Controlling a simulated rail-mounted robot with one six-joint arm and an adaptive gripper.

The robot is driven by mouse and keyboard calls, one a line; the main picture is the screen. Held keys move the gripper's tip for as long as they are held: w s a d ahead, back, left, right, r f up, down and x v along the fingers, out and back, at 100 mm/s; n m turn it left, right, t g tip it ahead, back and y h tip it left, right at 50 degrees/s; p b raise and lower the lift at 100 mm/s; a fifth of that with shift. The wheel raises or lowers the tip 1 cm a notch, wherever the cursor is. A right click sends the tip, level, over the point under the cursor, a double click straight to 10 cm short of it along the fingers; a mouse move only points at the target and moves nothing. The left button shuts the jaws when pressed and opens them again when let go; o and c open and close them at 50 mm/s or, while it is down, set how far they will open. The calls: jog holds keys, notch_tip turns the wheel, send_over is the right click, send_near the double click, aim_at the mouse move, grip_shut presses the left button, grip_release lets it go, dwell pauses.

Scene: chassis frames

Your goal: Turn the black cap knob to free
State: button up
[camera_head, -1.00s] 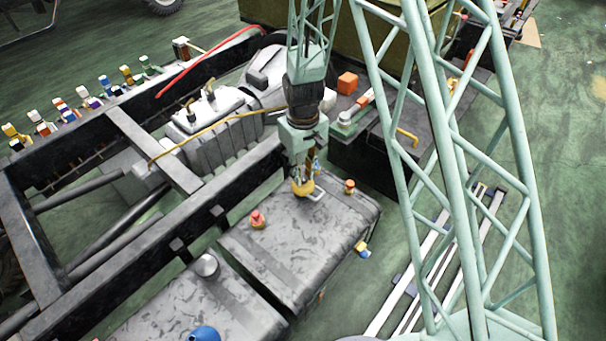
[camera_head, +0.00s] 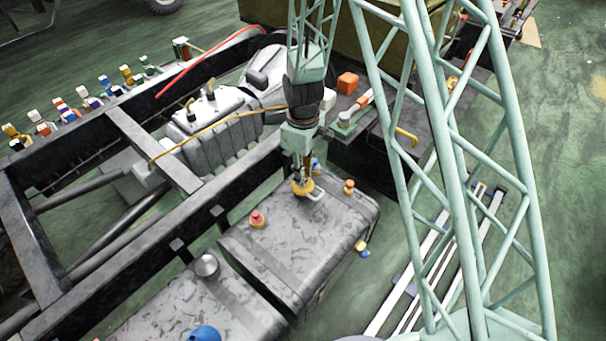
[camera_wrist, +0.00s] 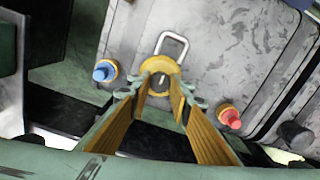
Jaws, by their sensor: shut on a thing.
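A round cap with a yellow collar (camera_head: 302,187) and a bent metal loop (camera_head: 315,195) sits on top of the dark grey tank (camera_head: 290,268). The cap also shows in the wrist view (camera_wrist: 158,66), with the loop beyond it. My gripper (camera_head: 302,181) points down onto this cap, its fingers closed in around its middle. In the wrist view my gripper (camera_wrist: 162,92) has its fingertips at the collar. They hide most of the knob, so I cannot clearly see its black part.
A second tank (camera_head: 200,305) with a grey cap (camera_head: 206,265) lies at lower left. The chassis rail (camera_head: 150,235) runs beside both.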

dwell(0.3)
jog(key=o, duration=0.8)
jog(key=shift+o, duration=0.2)
jog(key=shift+r, duration=0.2)
notch_tip(320, 180, up, 12)
jog(key=shift+f, duration=0.2)
jog(key=shift+r, duration=0.1)
dwell(0.8)
